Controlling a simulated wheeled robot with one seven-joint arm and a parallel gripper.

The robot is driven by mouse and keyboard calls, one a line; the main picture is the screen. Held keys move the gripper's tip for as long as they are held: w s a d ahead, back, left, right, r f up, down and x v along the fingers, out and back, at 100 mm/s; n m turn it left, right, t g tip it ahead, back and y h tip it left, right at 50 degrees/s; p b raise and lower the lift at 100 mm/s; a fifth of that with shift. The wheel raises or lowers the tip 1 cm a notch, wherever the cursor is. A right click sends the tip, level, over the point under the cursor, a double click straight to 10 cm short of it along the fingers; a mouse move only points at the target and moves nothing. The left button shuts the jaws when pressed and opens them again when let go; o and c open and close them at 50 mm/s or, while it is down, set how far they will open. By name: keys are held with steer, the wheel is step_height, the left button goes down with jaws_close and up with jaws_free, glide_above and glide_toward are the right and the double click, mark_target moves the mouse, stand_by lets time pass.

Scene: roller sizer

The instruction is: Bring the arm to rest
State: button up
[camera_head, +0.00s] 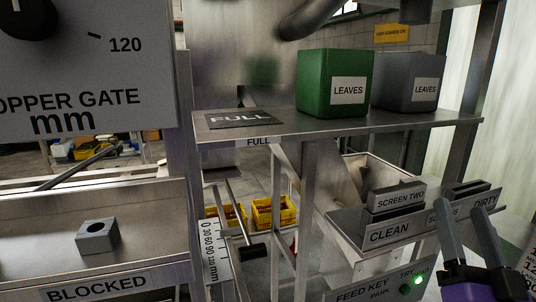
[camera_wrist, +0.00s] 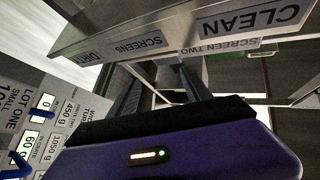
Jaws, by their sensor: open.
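My gripper (camera_head: 468,238) is at the lower right of the head view, purple with two grey fingers pointing up, spread apart and with nothing between them. It stands in front of the screen rack (camera_head: 388,233) labelled CLEAN and DIRTY. In the wrist view the purple gripper body fills the bottom, and its fingers (camera_wrist: 160,92) reach toward the underside of the rack (camera_wrist: 190,36), whose labels appear upside down. A gap between fingertips and rack cannot be judged.
A shelf (camera_head: 390,127) above holds a green LEAVES bin (camera_head: 334,82) and a grey LEAVES bin (camera_head: 406,80). A BLOCKED tray (camera_head: 30,228) with a grey block (camera_head: 98,237) is at left. Yellow bins (camera_head: 273,212) sit behind. A sign (camera_wrist: 40,120) stands left in the wrist view.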

steer(key=s+a+f+n+g+y, duration=0.1)
steer(key=s+a+f+g, duration=0.2)
steer(key=s+f, duration=0.6)
steer(key=s+a+f+n+g+y, duration=0.1)
steer(key=s+a+f+n+g, duration=0.1)
steer(key=s+f, duration=0.7)
steer(key=s+a+f+n+g+y, duration=0.2)
steer(key=s+a+f+g, duration=0.2)
steer(key=s+f, duration=0.6)
steer(key=s+a, duration=0.1)
steer(key=s, duration=0.6)
steer(key=shift+a, duration=0.25)
steer(key=shift+w+f, duration=0.1)
